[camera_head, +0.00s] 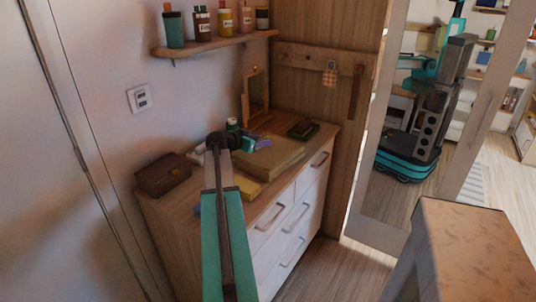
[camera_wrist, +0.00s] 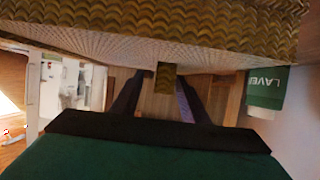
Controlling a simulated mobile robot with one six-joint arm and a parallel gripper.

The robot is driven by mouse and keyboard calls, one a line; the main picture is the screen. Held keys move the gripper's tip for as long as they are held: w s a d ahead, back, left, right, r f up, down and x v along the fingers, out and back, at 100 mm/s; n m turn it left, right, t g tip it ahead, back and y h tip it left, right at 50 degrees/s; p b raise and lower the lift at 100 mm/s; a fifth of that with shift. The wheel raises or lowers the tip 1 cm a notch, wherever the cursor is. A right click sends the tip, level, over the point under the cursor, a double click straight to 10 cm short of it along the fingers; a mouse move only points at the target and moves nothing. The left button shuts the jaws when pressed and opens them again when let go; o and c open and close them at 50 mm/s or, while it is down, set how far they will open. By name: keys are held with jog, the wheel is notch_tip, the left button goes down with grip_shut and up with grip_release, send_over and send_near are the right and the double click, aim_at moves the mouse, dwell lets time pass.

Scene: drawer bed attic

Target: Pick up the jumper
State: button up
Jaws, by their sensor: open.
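The jumper appears to be the folded mustard-tan bundle (camera_head: 270,158) on top of the dresser in the head view. In the wrist view a mustard, zigzag-knit surface (camera_wrist: 150,14) spans the top edge, very close to the camera. My gripper (camera_wrist: 160,80) shows as two dark, spread fingers; it is open. A small mustard-knit patch shows between the fingers, but I cannot tell whether they touch it. In the head view my forearm and wrist hide the fingers and part of the dresser top.
The dresser (camera_head: 310,195) also holds a brown box (camera_head: 163,175), a dark tray-like item (camera_head: 303,129) and small items. A green-labelled container (camera_wrist: 280,90) is close by in the wrist view. A bottle shelf (camera_head: 215,44) hangs above. A table (camera_head: 470,245) stands at right.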

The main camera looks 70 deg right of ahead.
dwell(0.4)
grip_shut()
dwell(1.3)
